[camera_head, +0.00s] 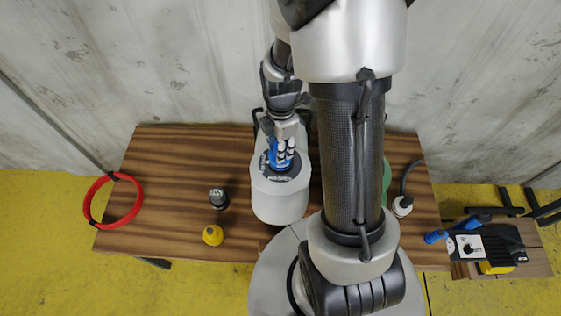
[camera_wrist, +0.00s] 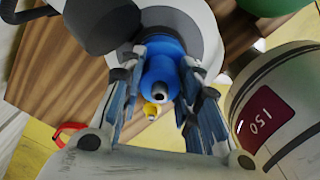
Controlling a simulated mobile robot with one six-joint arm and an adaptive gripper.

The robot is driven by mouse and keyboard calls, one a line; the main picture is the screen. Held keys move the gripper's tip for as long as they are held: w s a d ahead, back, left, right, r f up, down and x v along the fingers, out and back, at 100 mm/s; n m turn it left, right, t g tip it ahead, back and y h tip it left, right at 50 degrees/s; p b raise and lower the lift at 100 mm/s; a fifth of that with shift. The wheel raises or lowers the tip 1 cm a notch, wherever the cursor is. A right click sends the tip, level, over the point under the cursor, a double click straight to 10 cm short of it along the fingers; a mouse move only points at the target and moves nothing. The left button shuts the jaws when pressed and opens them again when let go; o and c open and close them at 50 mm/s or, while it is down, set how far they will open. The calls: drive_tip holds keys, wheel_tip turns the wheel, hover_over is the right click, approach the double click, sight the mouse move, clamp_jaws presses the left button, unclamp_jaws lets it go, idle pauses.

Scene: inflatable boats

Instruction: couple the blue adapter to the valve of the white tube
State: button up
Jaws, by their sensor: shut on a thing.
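The white tube (camera_head: 280,203) stands on the wooden table near its middle, with a dark round patch on its top where the valve area is. My gripper (camera_head: 283,152) is over that patch, shut on the blue adapter (camera_head: 278,166). In the wrist view the blue adapter (camera_wrist: 160,72) sits between my two fingers, its grey open end facing the camera. The white tube (camera_wrist: 202,22) lies beyond it. The adapter's far end and the valve itself are hidden, so I cannot tell whether they touch or are joined.
A black adapter (camera_head: 218,198) and a yellow adapter (camera_head: 213,235) stand left of the tube. A red ring (camera_head: 89,205) lies at the table's left end. A green object (camera_head: 387,180) is partly hidden behind my arm. A hose end (camera_head: 402,206) and a pump (camera_head: 490,246) are at right.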

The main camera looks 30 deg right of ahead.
drive_tip(key=shift+f+b, duration=0.4)
drive_tip(key=shift+f, duration=0.2)
idle(0.4)
drive_tip(key=m, duration=0.4)
drive_tip(key=shift+m, duration=2.1)
